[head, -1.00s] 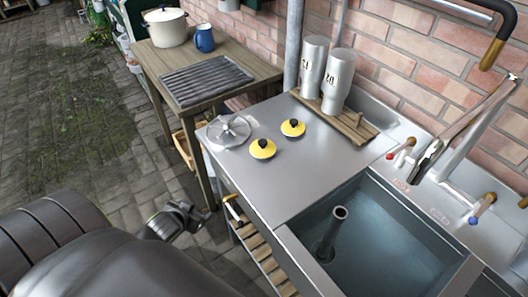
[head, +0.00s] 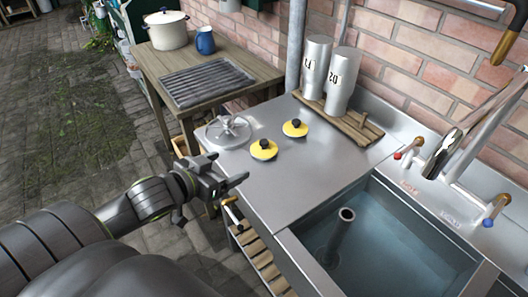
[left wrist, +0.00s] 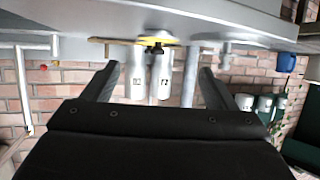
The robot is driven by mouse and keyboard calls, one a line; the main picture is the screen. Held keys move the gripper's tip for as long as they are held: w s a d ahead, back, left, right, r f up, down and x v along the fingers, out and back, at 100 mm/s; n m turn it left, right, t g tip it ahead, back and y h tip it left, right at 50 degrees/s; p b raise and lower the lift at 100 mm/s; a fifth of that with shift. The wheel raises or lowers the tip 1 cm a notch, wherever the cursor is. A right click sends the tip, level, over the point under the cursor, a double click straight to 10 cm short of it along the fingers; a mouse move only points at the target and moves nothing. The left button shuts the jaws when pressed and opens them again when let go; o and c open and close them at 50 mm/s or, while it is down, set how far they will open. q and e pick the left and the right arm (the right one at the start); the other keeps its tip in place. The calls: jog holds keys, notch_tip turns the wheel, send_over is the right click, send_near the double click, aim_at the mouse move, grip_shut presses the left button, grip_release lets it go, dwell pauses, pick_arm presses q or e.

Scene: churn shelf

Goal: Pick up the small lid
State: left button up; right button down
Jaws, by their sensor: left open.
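Two yellow lids with black knobs lie on the steel counter, a nearer one (head: 263,150) and a farther one (head: 295,129). They look close in size, so I cannot tell which is the small lid. A larger round metal piece with a spoked handle (head: 228,131) lies to their left. My left gripper (head: 230,183) is open and empty, off the counter's left edge, left of and below the nearer lid. In the upside-down left wrist view, yellow lid edges and a black knob (left wrist: 155,49) show beyond the open fingers. My right gripper is out of view.
Two numbered metal canisters (head: 341,80) stand on a wooden rack (head: 358,126) at the back wall. A sink (head: 392,238) with a standing pipe is at right. A wooden table (head: 238,66) holds a pot (head: 166,29) and blue mug (head: 205,40). The counter's front is bare.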

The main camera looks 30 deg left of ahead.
pick_arm(q)
jog(key=b, duration=0.1)
send_near(263, 149)
jog(key=w+f, duration=0.1)
jog(key=w, duration=0.1)
jog(key=shift+w+a+f, duration=0.1)
jog(key=shift+w+f, duration=0.2)
jog(key=shift+f, duration=0.1)
jog(key=shift+r+x, duration=0.15)
jog(key=shift+x, duration=1.35)
jog(key=shift+r+x, duration=0.1)
jog(key=shift+x, duration=1.4)
jog(key=shift+c, duration=0.3)
jog(key=c, duration=0.7)
notch_tip(263, 149, up, 10)
jog(key=p, duration=0.1)
jog(key=s+d+m+h, duration=0.1)
jog(key=s+d, duration=0.2)
jog(key=d, duration=0.1)
jog(key=s+d+m+g+h+p, duration=0.1)
jog(key=s+d+m+h, duration=0.1)
jog(key=s+d, duration=0.2)
jog(key=s+d+f+m+h+p, duration=0.1)
jog(key=s+d+h, duration=0.1)
jog(key=s+d, duration=0.2)
jog(key=shift+s+d+f+m+g, duration=0.1)
jog(key=shift+s+d+m+g, duration=0.05)
jog(key=shift+d+m+g, duration=0.2)
